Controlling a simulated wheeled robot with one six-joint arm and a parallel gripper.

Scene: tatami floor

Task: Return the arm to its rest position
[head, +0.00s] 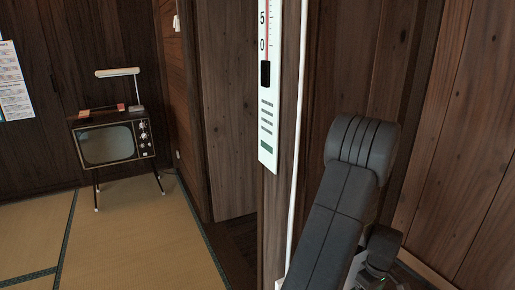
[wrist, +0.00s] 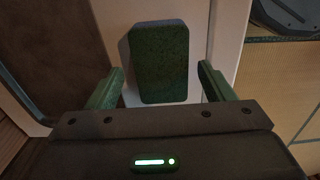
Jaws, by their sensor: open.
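My gripper (wrist: 158,88) shows in the wrist view with its two green fingers spread wide apart. A dark green, speckled block-like thing (wrist: 158,62) with rounded corners shows between and beyond the fingers, against a pale surface. A gap shows on both sides of it, and I cannot tell what it is. In the head view my dark grey arm (head: 345,200) is folded at the right, close to the wooden wall. My gripper is not clearly visible there.
A wall thermometer (head: 270,85) hangs on a wooden post left of my arm. An old television (head: 112,143) on thin legs, with a white lamp (head: 118,73) on top, stands at the left. Open tatami floor (head: 140,235) lies in front of it.

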